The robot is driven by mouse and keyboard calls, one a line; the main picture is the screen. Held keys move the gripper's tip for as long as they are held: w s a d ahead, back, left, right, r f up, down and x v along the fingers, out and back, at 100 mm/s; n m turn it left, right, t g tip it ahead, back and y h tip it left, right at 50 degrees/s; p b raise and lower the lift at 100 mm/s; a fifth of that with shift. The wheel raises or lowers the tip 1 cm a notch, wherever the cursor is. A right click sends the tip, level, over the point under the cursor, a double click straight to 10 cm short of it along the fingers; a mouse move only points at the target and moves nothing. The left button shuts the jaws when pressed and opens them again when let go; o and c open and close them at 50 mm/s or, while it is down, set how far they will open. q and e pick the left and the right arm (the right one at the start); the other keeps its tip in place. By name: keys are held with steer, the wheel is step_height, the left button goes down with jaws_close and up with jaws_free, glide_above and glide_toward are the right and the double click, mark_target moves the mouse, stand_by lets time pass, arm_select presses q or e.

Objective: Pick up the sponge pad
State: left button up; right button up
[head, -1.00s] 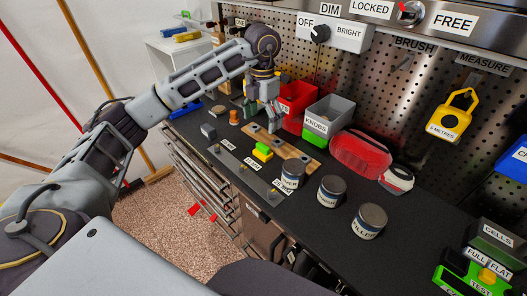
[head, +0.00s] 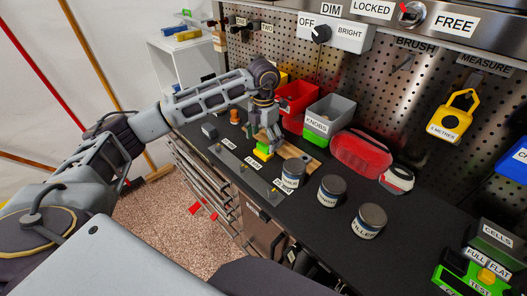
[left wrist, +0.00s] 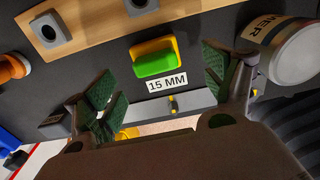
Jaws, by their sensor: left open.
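The sponge pad (head: 262,153) is a small yellow and green block lying on the dark worktop, between a wooden block strip and a metal rail. In the left wrist view the sponge pad (left wrist: 153,64) shows its green part nearer the camera and yellow along its far side. My left gripper (head: 266,139) is just above it, partly overlapping it in the head view. In the left wrist view the jaws are spread wide and empty, one on each side of the pad, with the pad a little beyond the fingertips. My right gripper is not in view.
The wooden strip (left wrist: 88,18) lies just behind the pad, and the rail (head: 245,175) with a 15 MM label in front. Paint tins (head: 293,173) stand to the right. Red (head: 297,95) and grey bins (head: 331,115) stand behind. Bare worktop lies around the pad.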

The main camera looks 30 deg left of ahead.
mark_target(264, 145)
arm_select(q)
steer(key=shift+f, duration=0.4)
steer(key=shift+w+a+f, duration=0.1)
steer(key=shift+f, duration=0.25)
step_height(264, 145, down, 3)
steer(key=shift+w+a+f+p, duration=0.1)
steer(key=shift+w+f+p, duration=0.1)
steer(key=shift+p, duration=0.25)
steer(key=shift+f, duration=0.25)
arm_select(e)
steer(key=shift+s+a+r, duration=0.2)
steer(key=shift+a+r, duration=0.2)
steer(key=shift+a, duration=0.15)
arm_select(q)
steer(key=shift+c, duration=0.3)
